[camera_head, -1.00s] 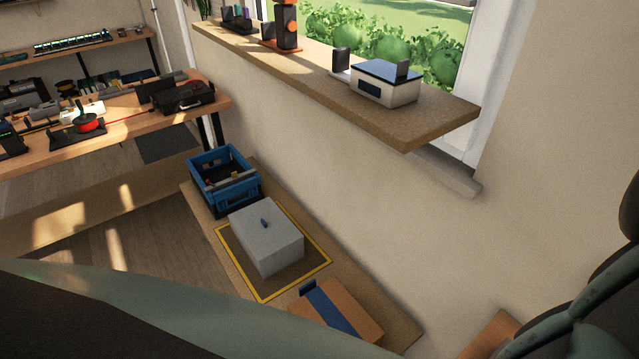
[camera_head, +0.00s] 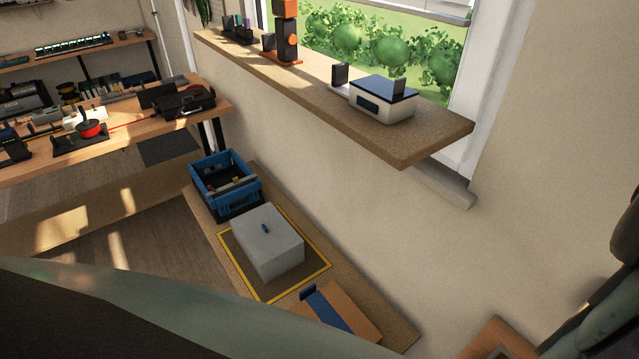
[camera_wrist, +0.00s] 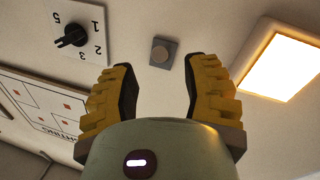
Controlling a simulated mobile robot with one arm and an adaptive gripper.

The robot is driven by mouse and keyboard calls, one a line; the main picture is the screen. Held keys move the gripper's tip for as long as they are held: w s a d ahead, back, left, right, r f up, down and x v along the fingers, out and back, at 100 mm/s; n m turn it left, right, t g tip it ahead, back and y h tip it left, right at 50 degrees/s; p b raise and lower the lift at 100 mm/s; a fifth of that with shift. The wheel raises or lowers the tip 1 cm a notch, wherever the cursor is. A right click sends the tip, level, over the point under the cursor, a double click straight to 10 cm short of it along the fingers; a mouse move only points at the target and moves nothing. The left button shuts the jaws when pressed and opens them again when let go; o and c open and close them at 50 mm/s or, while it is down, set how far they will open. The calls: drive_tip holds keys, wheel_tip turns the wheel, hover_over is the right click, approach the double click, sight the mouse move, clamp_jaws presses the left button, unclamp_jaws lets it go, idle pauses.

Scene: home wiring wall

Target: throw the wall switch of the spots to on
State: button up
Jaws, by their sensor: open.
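In the wrist view my gripper (camera_wrist: 160,72) is open, with its two yellow fingers apart and nothing between them. Just beyond the fingertips, on the wall, is a small grey square plate (camera_wrist: 164,51) with a round middle. At the upper left a white plate (camera_wrist: 88,22) carries a black rotary knob (camera_wrist: 70,36) with numbers around it. I see no label that tells which control belongs to the spots. The gripper does not show in the head view.
In the wrist view a lit square panel (camera_wrist: 281,64) is at the right and a white board with red marks (camera_wrist: 40,105) at the left. The head view shows a windowsill shelf (camera_head: 408,148), a blue crate (camera_head: 227,190), a grey box (camera_head: 268,243) and a workbench (camera_head: 110,142).

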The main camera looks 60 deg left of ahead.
drive_tip(key=shift+w+d+p, duration=0.2)
drive_tip(key=shift+w+p, duration=0.4)
drive_tip(key=shift+w, duration=1.65)
drive_tip(key=shift+d, duration=0.1)
clamp_jaws()
